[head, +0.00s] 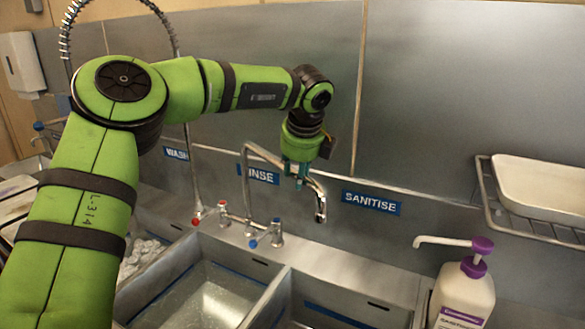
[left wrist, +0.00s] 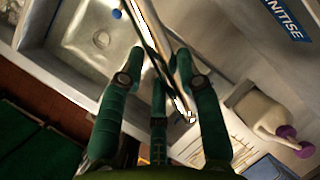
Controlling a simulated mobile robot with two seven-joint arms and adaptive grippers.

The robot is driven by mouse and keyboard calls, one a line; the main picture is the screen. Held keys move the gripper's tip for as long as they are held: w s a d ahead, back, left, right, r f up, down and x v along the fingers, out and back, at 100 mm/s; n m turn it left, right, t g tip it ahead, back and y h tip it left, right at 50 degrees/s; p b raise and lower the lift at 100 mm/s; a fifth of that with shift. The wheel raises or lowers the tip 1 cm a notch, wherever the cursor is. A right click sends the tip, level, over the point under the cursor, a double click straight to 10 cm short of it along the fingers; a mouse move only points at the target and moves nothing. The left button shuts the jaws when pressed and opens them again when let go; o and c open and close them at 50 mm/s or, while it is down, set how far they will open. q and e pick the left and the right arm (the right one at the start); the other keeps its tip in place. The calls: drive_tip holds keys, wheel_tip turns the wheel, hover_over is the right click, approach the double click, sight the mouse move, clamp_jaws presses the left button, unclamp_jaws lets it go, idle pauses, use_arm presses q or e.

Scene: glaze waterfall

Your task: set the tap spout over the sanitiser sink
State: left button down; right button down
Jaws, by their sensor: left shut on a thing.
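The chrome tap spout (head: 267,155) rises behind the sinks and arches right, its outlet (head: 320,213) pointing down near the SANITISE label. In the head view the outlet appears against the back ledge, behind the left part of the sanitiser sink (head: 340,298); depth is hard to judge. My left gripper (head: 299,177) is shut on the spout's upper arm, near its outlet end. In the left wrist view the spout (left wrist: 184,72) runs between my green fingers (left wrist: 162,82). My right gripper is not in view.
The rinse sink (head: 205,300) is left of the sanitiser sink. Red and blue tap handles (head: 265,236) stand at the spout's base. A purple-topped pump bottle (head: 464,290) and a wall rack (head: 490,210) holding a white tray (head: 540,190) are at right.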

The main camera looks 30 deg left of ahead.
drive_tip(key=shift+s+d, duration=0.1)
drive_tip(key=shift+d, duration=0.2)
use_arm(q)
drive_tip(key=c, duration=0.8)
unclamp_jaws()
drive_tip(key=shift+c, duration=0.2)
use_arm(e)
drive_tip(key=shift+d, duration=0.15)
use_arm(q)
drive_tip(key=shift+r, duration=0.1)
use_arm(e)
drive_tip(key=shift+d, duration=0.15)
use_arm(q)
drive_tip(key=v, duration=1.1)
drive_tip(key=shift+d+r, duration=0.15)
drive_tip(key=shift+r, duration=0.2)
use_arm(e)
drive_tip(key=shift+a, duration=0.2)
use_arm(q)
drive_tip(key=shift+s, duration=0.1)
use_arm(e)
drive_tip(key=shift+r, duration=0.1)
